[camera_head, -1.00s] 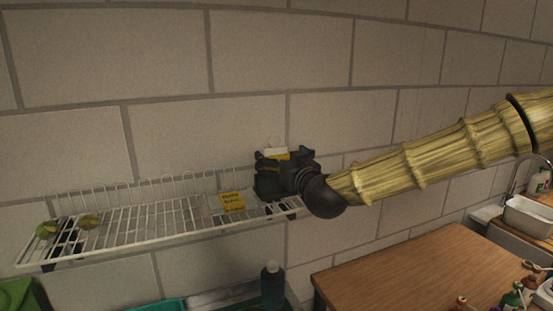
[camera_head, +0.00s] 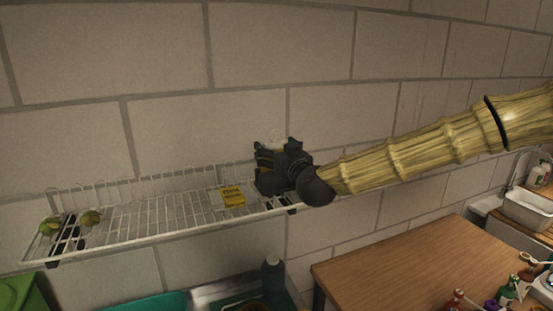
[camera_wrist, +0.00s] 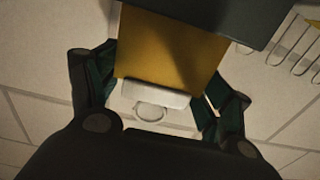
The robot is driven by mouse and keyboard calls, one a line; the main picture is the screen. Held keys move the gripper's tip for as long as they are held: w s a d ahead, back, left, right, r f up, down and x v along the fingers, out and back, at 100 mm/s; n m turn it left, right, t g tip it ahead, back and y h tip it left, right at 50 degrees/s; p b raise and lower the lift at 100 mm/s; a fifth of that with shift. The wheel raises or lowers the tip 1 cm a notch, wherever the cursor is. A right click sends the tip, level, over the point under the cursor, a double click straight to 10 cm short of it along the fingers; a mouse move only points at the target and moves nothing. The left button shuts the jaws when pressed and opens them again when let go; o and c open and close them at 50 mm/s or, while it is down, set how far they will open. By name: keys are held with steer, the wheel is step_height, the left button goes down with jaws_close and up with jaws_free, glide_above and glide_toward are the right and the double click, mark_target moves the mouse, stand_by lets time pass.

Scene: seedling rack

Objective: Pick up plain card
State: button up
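In the wrist view a plain yellow-orange card (camera_wrist: 170,45) with a white clip-like piece (camera_wrist: 155,95) at its edge lies between the two sides of my gripper. A yellow card with dark print (camera_head: 232,196) stands on the shelf just left of my gripper.
Small greenish plants (camera_head: 90,218) sit at the shelf's left end. The shelf's middle is bare. A block wall (camera_head: 200,130) is close behind. Below are a dark bottle (camera_head: 272,280) and a wooden table (camera_head: 420,270), with small bottles at its right.

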steer(key=shift+w+f, duration=0.1)
steer(key=shift+r+b, duration=2.05)
steer(key=shift+r, duration=3)
